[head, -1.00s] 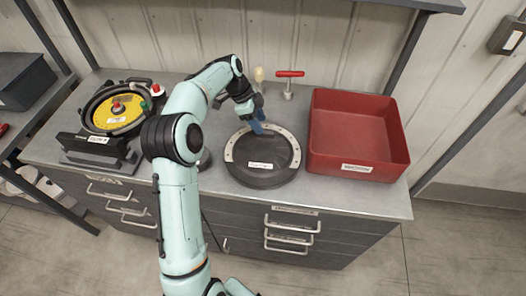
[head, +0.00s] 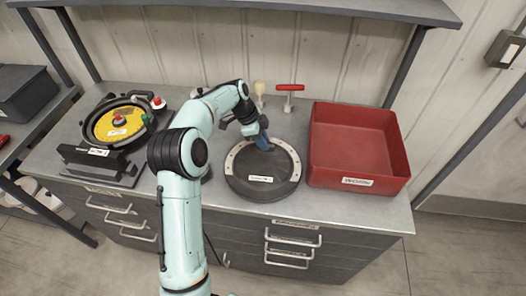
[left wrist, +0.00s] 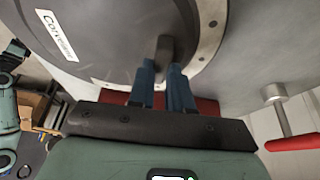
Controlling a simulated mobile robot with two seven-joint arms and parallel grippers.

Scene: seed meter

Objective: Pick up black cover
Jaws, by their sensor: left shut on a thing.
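The black cover (head: 258,190) is a round dark disc with a lighter ring along its far edge and a white label on its face. It appears to lie flat on the grey bench; any small gap below it cannot be told. My left gripper (head: 263,143) reaches over its far side from behind. In the left wrist view, the blue fingers (left wrist: 163,75) are shut on a small dark knob of the cover (left wrist: 110,45). The fingertips hide part of that knob. My right gripper is not in view.
An open red tray (head: 398,150) stands just right of the cover. A red-handled tool (head: 289,97) and a pale-knobbed tool (head: 259,92) stand behind it. A yellow-faced round device (head: 117,124) sits at the left. A shelf (head: 300,8) runs above the bench.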

